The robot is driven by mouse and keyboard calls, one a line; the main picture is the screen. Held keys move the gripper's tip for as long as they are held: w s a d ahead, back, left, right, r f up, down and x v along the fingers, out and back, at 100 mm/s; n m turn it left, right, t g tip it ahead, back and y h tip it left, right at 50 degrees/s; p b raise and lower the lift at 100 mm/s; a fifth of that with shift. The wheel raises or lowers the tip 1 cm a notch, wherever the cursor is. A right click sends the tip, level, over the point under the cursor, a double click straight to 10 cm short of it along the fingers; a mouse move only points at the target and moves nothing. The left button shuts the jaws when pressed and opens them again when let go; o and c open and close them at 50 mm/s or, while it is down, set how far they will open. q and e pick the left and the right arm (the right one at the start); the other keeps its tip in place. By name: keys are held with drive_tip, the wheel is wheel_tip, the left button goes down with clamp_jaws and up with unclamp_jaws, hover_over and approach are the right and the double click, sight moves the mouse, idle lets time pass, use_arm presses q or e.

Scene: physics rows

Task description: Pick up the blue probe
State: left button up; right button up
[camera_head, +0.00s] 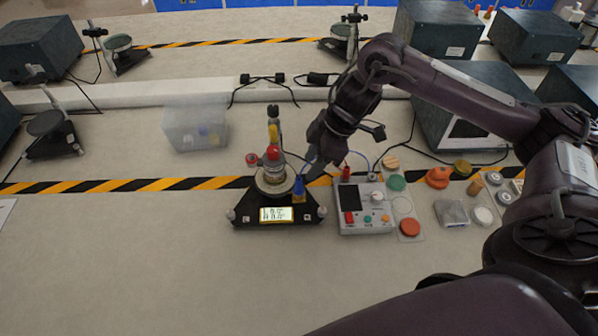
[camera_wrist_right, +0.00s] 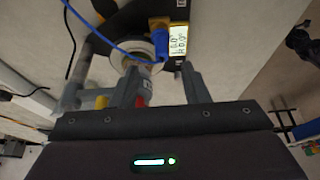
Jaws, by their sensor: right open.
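The blue probe (camera_head: 299,190) stands at the right side of a round pan on a black scale (camera_head: 245,212). In the right wrist view the probe (camera_wrist_right: 161,53) shows its blue top, a yellowish part beside it, and a blue cable running left. My right gripper (camera_head: 308,170) is just above and beside the probe in the head view, partly in front of the pan's right side. In the wrist view its two fingers (camera_wrist_right: 132,75) are apart. The probe lies beyond the fingertips, and I cannot tell whether they touch it. My left gripper is out of view.
A red-topped jar (camera_head: 273,162) sits on the pan close to the gripper. A grey control box (camera_head: 364,213) with buttons stands right of the scale. A clear bin (camera_head: 195,128) is behind left. The front left of the table is clear.

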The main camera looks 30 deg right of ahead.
sight(301, 179)
drive_tip(key=x, duration=0.1)
drive_tip(key=p+x, duration=0.1)
drive_tip(key=shift+s+a+f, duration=0.15)
drive_tip(key=shift+a+f, duration=0.1)
drive_tip(key=shift+f, duration=0.15)
drive_tip(key=p+x, duration=0.1)
drive_tip(key=x, duration=0.2)
drive_tip(key=shift+f, duration=0.3)
drive_tip(key=shift+w+f, duration=0.25)
drive_tip(key=shift+f, duration=0.05)
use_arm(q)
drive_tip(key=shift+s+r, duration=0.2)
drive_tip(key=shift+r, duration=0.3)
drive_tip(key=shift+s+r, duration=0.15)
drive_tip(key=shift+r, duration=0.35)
use_arm(e)
drive_tip(key=shift+r, duration=0.1)
clamp_jaws()
